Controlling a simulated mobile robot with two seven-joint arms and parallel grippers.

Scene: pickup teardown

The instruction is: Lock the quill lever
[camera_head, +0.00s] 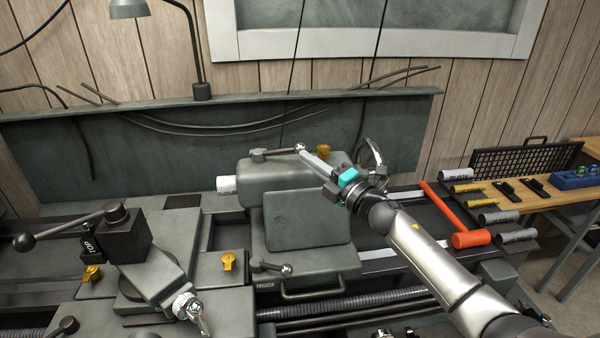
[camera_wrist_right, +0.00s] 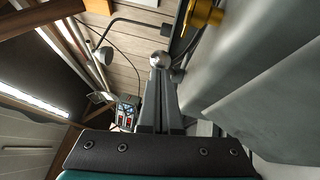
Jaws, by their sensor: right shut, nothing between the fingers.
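The tailstock (camera_head: 295,185) is a grey-green casting in the middle of the head view. On its top, a short lever I take as the quill lever (camera_head: 272,153) lies nearly level, from a round hub at its left to a shiny ball at its right end. My right gripper (camera_head: 306,154) reaches in from the right, shut and empty, with its tips at the ball end. In the right wrist view, the ball (camera_wrist_right: 160,60) shows just at the tips of my closed fingers (camera_wrist_right: 160,88); I cannot tell whether they touch. My left gripper is not in view.
A yellow knob (camera_head: 323,151) stands just right of the ball, and a handwheel (camera_head: 372,153) is behind my right wrist. A second ball lever (camera_head: 270,268) sits low on the tailstock. A red hammer (camera_head: 471,239) and a tool shelf (camera_head: 550,195) are at right.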

